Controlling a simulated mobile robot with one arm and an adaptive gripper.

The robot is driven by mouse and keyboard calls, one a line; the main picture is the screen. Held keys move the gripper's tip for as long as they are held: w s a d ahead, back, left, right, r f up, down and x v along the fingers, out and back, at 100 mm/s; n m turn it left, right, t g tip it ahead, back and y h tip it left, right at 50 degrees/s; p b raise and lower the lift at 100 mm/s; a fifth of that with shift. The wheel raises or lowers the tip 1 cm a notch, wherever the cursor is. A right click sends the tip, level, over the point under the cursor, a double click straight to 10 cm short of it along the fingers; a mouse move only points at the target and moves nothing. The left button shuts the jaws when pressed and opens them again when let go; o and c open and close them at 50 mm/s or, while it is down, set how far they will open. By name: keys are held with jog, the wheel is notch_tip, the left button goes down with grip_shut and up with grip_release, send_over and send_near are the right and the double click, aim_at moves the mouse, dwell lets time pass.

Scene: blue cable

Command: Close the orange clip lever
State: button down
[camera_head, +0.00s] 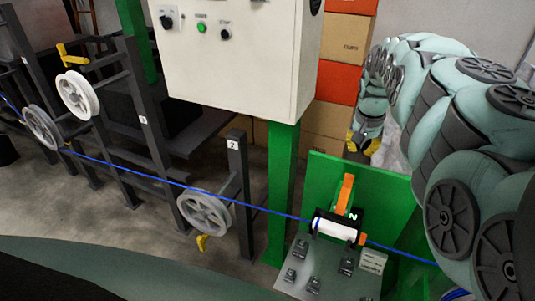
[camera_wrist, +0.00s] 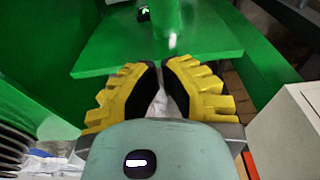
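The orange clip lever (camera_head: 345,193) stands raised, nearly upright, above a black clip with a white roller (camera_head: 335,228). The clip is on the green stand at the lower right of the head view. The blue cable (camera_head: 270,211) runs from the left to the clip and emerges on its right. My gripper (camera_head: 361,142) is behind and above the lever in the head view, apart from it. In the wrist view its yellow fingers (camera_wrist: 163,70) stand slightly apart with nothing held between them. I cannot make out the lever in the wrist view.
A green panel (camera_head: 385,190) rises behind the clip. A white control box (camera_head: 240,60) on a green post (camera_head: 282,190) stands left of my arm. White pulleys (camera_head: 205,214) on dark frames carry the cable at left. Stacked boxes (camera_head: 343,40) are behind.

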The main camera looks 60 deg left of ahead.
aim_at(344, 195)
notch_tip(344, 195, down, 6)
jog(key=s+d+p, duration=0.1)
jog(key=s+p, duration=0.1)
jog(key=p, duration=0.2)
jog(key=shift+s+d+r, duration=0.25)
jog(key=shift+s, duration=0.1)
dwell(0.8)
jog(key=shift+d+p, duration=0.15)
jog(key=shift+p, duration=0.25)
